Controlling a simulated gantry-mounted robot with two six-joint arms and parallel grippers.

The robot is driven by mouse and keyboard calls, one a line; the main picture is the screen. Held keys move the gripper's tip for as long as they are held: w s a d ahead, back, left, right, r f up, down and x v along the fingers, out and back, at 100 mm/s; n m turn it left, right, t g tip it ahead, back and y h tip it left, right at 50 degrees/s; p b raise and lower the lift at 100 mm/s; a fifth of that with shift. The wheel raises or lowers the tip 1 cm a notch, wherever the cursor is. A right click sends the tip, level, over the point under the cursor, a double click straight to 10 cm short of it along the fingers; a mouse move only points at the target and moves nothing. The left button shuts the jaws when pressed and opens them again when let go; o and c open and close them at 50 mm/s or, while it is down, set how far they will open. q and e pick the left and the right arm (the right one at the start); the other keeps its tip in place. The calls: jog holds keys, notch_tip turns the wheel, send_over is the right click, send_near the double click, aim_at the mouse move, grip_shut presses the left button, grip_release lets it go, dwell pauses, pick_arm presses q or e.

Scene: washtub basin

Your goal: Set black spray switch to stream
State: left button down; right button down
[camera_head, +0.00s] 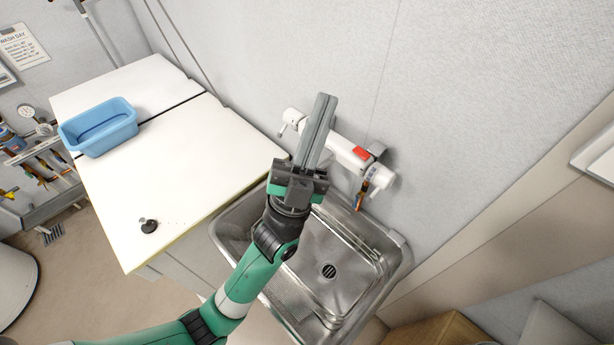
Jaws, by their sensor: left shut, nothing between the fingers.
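A white wall-mounted tap unit (345,150) runs along the wall above the steel sink. It has a red patch (361,153) and a small dark grey part (377,148) near its right end. I cannot tell for certain which part is the black spray switch, or its setting. My left gripper (325,98) is shut and empty, its long grey fingers pointing up the picture across the tap unit and hiding part of its middle. I cannot tell whether they touch it. My right gripper is not in view.
The steel sink basin (350,290) lies below the tap. An orange-and-dark item (362,190) hangs under the tap's right end. A white worktop (185,165) at left bears a blue tub (98,128) and a small black object (148,226).

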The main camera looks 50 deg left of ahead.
pick_arm(q)
jog(key=s+a+f+g+b, duration=0.1)
jog(key=f+g+b, duration=0.1)
jog(key=f, duration=1)
jog(key=s+a+f+g+y+b, duration=0.1)
jog(key=s+f+g+b, duration=0.1)
jog(key=f, duration=1)
jog(key=s+a+f+g+y+b, duration=0.1)
jog(key=s+a+f+g+b, duration=0.1)
jog(key=f, duration=1)
jog(key=shift+f+g+b, duration=0.3)
jog(key=shift+f+b, duration=0.05)
jog(key=shift+b, duration=0.5)
jog(key=w+a+r, duration=0.2)
jog(key=w, duration=0.3)
jog(key=w+a+r, duration=0.1)
jog(key=w+a, duration=0.1)
jog(key=w, duration=0.3)
jog(key=shift+a+r, duration=0.25)
jog(key=shift+r, duration=0.1)
jog(key=shift+a, duration=0.1)
